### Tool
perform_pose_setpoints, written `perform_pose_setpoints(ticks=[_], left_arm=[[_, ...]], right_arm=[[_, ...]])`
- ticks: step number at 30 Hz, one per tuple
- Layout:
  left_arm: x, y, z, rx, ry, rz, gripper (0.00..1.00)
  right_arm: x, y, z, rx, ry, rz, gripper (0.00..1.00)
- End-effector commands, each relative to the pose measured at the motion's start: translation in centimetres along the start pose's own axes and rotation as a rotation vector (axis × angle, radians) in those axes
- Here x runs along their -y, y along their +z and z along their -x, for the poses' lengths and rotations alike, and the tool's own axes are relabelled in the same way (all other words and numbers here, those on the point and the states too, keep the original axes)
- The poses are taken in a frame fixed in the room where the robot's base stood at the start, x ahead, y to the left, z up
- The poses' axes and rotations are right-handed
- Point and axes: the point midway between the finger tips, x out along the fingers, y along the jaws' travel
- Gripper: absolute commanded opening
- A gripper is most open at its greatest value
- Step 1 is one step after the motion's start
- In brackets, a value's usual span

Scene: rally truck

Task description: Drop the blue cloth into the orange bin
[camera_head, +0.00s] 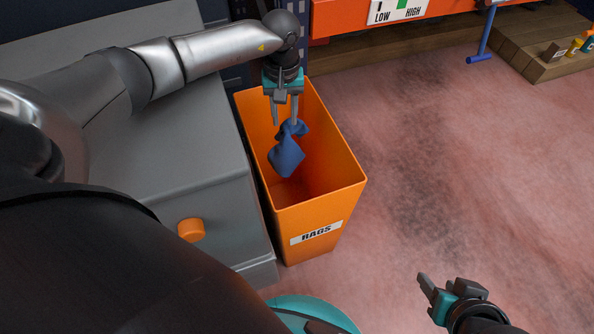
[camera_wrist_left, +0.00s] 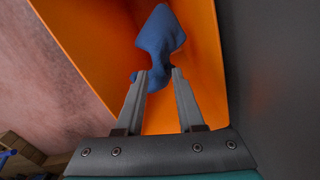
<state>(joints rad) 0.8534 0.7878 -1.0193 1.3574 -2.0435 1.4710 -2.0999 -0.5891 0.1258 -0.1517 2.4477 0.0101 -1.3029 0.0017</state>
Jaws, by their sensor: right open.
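The blue cloth (camera_head: 287,155) hangs crumpled inside the mouth of the orange bin (camera_head: 318,218), which is labelled RAGS. My left gripper (camera_head: 285,122) points down over the bin, with its fingers apart. The top of the cloth is right at the fingertips; in the head view it lies nearer the right-hand finger. In the left wrist view the cloth (camera_wrist_left: 160,42) shows beyond and between the separated fingertips (camera_wrist_left: 160,73), against the orange bin walls (camera_wrist_left: 205,45). Any contact is hard to make out. My right gripper (camera_head: 438,280) is open and empty above the floor at lower right.
A grey cabinet (camera_head: 170,150) with an orange knob (camera_head: 191,230) stands directly left of the bin. The reddish, stained floor (camera_head: 450,150) to the right is clear. A wooden platform (camera_head: 535,62) with small items is at the upper right.

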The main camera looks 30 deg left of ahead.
Motion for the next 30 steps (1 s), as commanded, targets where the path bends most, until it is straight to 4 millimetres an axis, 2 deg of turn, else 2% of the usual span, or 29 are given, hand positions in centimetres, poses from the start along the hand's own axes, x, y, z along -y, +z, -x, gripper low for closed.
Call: perform_pose_setpoints(ticks=[5, 15, 21, 27, 30], left_arm=[[-0.01, 0.0, 0.0, 0.0, 0.0, 0.0, 0.41], [-0.01, 0.0, 0.01, 0.0, 0.0, 0.0, 0.77], [0.0, 0.0, 0.0, 0.0, 0.0, 0.0, 0.79], [0.0, 0.0, 0.0, 0.0, 0.0, 0.0, 1.0], [0.0, 0.0, 0.0, 0.0, 0.0, 0.0, 1.0]], right_arm=[[0.0, 0.0, -0.01, 0.0, 0.0, 0.0, 0.5], [0.0, -0.01, -0.01, 0.0, 0.0, 0.0, 0.5], [0.0, -0.01, -0.01, 0.0, 0.0, 0.001, 0.5], [-0.01, -0.01, -0.02, 0.0, 0.0, 0.001, 0.5], [-0.01, -0.01, -0.02, 0.0, 0.0, 0.001, 0.5]])
